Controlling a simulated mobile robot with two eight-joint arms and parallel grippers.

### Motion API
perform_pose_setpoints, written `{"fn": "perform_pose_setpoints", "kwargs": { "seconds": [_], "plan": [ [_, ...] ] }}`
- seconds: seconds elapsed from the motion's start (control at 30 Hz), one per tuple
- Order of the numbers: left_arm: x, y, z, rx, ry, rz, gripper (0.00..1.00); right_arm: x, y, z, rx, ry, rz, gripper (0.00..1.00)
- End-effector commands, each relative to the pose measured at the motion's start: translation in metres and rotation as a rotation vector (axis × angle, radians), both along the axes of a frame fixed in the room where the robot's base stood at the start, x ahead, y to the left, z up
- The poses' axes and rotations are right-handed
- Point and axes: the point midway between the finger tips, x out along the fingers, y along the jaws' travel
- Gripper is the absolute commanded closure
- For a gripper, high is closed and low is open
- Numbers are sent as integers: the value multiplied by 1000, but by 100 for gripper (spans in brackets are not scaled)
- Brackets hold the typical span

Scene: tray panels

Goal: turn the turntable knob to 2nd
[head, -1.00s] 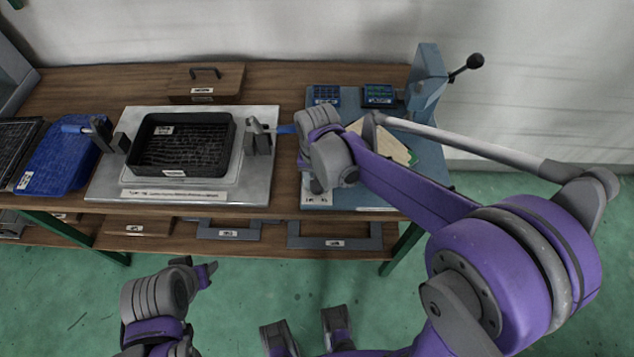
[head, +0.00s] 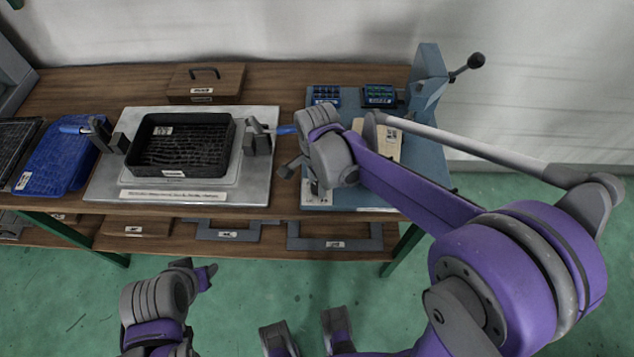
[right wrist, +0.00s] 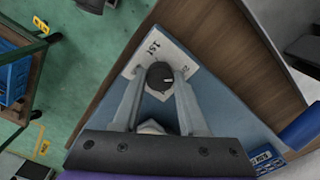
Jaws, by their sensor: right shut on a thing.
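The turntable knob (right wrist: 160,75) is small, dark and round. In the right wrist view it sits between the fingertips of my right gripper (right wrist: 158,80), which is shut on it. The white label plate (right wrist: 148,55) around it reads "1ST" on its far side; a second mark, partly hidden by a finger, begins with "2". A small light mark shows on the knob's right part; its exact setting is unclear. In the head view my right gripper (head: 305,178) is over the front left of the blue station (head: 425,165), hiding the knob. My left gripper (head: 203,275) hangs low before the bench, its jaws unclear.
A black tray (head: 215,172) stands on a grey plate (head: 100,190) between clamps with blue handles. A blue tray (head: 30,182) is at left, a wooden box (head: 205,95) behind. Two small screens and a tan panel (head: 388,150) are on the station.

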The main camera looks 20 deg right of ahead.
Motion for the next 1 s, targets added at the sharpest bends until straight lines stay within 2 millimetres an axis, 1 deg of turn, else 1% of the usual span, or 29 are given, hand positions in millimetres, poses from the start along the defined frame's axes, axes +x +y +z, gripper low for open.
{"fn": "perform_pose_setpoints", "kwargs": {
  "seconds": [0.1, 0.33, 0.87, 0.9, 0.97, 1.0],
  "plan": [
    [0, 0, 0, 0, 0, 0, 50, 1, 0, 1, -1, -1, -61, 100],
    [0, 0, 0, 0, 0, 0, 50, 1, 0, 1, -1, -1, -133, 100],
    [0, 0, 0, 0, 0, 0, 50, 1, 0, 1, -1, -1, -153, 100],
    [0, 0, 0, 0, 0, 0, 50, 1, 0, 1, -1, -1, -153, 53],
    [0, 0, 0, 0, 0, 0, 50, 1, 0, 1, -1, -1, -153, 42],
    [0, 0, 0, 0, 0, 0, 50, 1, 0, 0, -1, -1, -153, 35]
  ]
}}
